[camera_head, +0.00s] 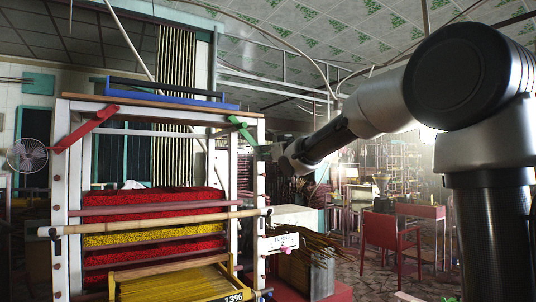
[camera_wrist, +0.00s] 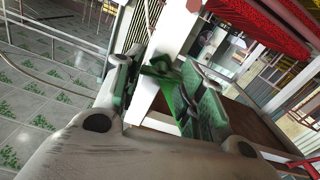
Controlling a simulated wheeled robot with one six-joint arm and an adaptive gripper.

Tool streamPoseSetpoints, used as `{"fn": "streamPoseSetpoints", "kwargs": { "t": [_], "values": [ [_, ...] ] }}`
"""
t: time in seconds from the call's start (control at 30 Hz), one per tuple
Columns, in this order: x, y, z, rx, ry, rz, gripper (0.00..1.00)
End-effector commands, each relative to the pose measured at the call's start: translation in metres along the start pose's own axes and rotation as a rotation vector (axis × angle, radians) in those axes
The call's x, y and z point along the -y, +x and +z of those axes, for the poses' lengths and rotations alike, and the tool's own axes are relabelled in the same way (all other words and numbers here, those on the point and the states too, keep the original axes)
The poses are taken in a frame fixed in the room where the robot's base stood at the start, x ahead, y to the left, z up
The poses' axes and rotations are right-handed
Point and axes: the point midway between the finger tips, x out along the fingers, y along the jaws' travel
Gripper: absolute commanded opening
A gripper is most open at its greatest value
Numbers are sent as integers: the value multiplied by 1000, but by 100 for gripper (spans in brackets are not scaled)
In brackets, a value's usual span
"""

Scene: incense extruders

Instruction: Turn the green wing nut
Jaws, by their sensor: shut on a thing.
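The green wing nut (camera_head: 242,130) sits at the upper right corner of the white loom-like frame (camera_head: 259,180), tilted, with one wing up to the left. My gripper (camera_head: 268,151) reaches it from the right. In the wrist view, the green wing nut (camera_wrist: 182,106) lies between the two fingers of my gripper (camera_wrist: 158,72), which is shut on it. The fingers hide part of the wing nut, and its contact with the frame is hard to make out.
A red wing-shaped lever (camera_head: 87,129) is at the frame's upper left. A blue bar (camera_head: 170,98) lies on top. A red chair (camera_head: 392,238) stands farther right.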

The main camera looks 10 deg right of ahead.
Motion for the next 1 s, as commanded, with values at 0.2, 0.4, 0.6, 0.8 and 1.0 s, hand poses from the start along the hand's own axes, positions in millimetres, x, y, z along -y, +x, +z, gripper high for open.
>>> {"fn": "streamPoseSetpoints", "kwargs": {
  "t": [0.2,0.4,0.6,0.8,1.0],
  "values": [
    [1,0,0,0,-180,0,15],
    [2,0,0,0,-371,0,15],
    [2,0,1,0,-561,0,15],
    [3,0,1,1,-749,0,15],
    [4,0,2,1,-940,0,15]
  ]
}}
